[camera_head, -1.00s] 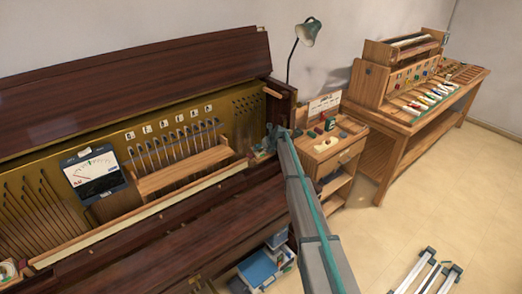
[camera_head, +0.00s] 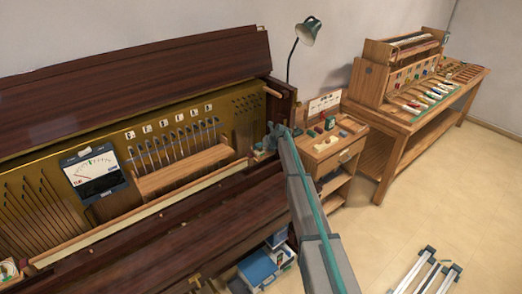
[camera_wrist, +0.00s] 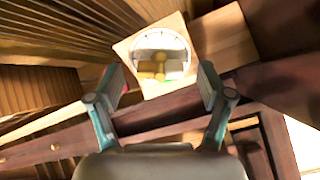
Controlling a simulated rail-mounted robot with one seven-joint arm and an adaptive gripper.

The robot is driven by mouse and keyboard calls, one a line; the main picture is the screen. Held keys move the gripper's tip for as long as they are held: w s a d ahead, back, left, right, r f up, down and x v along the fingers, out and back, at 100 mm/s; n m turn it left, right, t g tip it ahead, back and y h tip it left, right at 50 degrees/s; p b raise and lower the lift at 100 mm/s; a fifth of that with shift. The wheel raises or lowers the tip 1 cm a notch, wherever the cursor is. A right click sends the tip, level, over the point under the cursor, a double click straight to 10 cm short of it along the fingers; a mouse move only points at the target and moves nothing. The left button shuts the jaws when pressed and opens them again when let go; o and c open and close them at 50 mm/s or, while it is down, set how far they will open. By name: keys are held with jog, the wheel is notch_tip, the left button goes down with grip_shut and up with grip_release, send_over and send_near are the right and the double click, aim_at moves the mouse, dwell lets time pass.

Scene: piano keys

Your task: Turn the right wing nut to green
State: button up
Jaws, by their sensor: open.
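In the wrist view a brass-coloured wing nut (camera_wrist: 150,70) sits in front of a round pale dial (camera_wrist: 160,42) on a light wooden block (camera_wrist: 181,24). My gripper (camera_wrist: 161,76) is open, one finger on each side of the nut, with nothing held. I cannot tell how near the fingertips are to the nut in depth. In the head view my gripper (camera_head: 276,134) is at the right end of the open piano; the nut is too small or hidden to make out there.
The dark piano case (camera_head: 140,65) rises on the left, with a gauge (camera_head: 95,171) and a wooden rail (camera_head: 185,170) inside. A small wooden cabinet (camera_head: 335,146) with tools and a lamp (camera_head: 308,30) stand close to my gripper.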

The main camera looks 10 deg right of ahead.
jog(key=shift+p+v, duration=0.7)
jog(key=shift+v, duration=1.7)
jog(key=v, duration=0.5)
jog(key=shift+s+r, duration=0.1)
jog(key=shift+r, duration=0.05)
